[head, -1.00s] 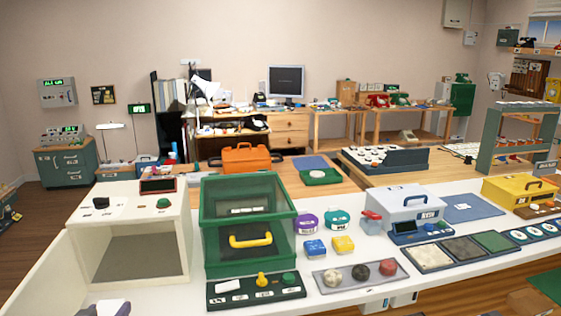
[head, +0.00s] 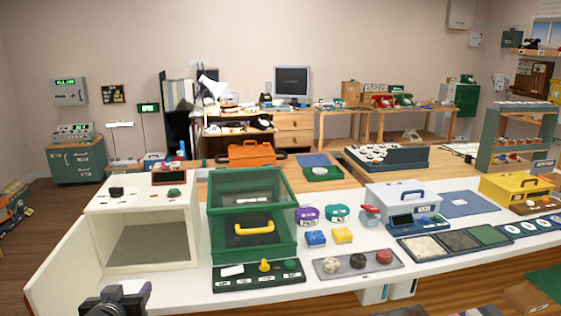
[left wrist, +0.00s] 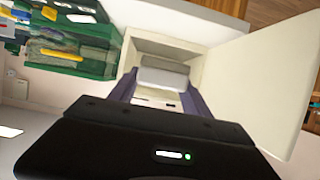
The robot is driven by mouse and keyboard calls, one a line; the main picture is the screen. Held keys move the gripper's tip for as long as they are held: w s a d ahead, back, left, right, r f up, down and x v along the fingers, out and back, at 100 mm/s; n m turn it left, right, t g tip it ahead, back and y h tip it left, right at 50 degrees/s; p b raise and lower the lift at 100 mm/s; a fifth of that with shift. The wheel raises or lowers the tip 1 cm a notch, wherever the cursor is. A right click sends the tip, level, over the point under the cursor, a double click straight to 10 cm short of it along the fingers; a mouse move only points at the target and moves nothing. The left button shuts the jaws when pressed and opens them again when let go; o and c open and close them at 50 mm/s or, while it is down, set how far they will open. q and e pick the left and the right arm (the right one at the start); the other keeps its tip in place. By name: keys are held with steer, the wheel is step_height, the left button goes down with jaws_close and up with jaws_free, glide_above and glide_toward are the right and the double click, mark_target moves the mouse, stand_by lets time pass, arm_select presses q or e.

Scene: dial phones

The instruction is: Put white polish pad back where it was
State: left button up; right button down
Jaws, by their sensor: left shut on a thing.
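My left gripper (head: 128,297) is at the bottom left of the head view, in front of the white open-fronted cabinet (head: 180,235). It is shut on a small white block-like thing, which I take for the white polish pad (head: 133,286). In the left wrist view the white pad (left wrist: 163,77) shows between the two purple-grey fingers, facing the cabinet opening. The cabinet's inside looks empty in the head view. My right gripper is not in view.
The cabinet's door (head: 50,260) stands open on the left. A green clear-sided case (head: 250,195) stands right of the cabinet, with a dark green control panel (head: 240,283) before it. Further right is a grey tray (head: 340,272) with cream, black and red round things.

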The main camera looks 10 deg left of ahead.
arm_select(q)
steer(key=w+d+f+m+h, duration=0.2)
steer(key=w+d+f, duration=0.1)
steer(key=d, duration=0.7)
steer(key=w+d+f+m+t+h+p, duration=0.1)
steer(key=w+d+f, duration=0.3)
steer(key=d, duration=0.7)
steer(key=shift+f+m+h, duration=0.25)
steer(key=shift+m+h, duration=0.25)
steer(key=shift+h, duration=0.3)
steer(key=shift+s, duration=0.2)
steer(key=shift+s, duration=0.65)
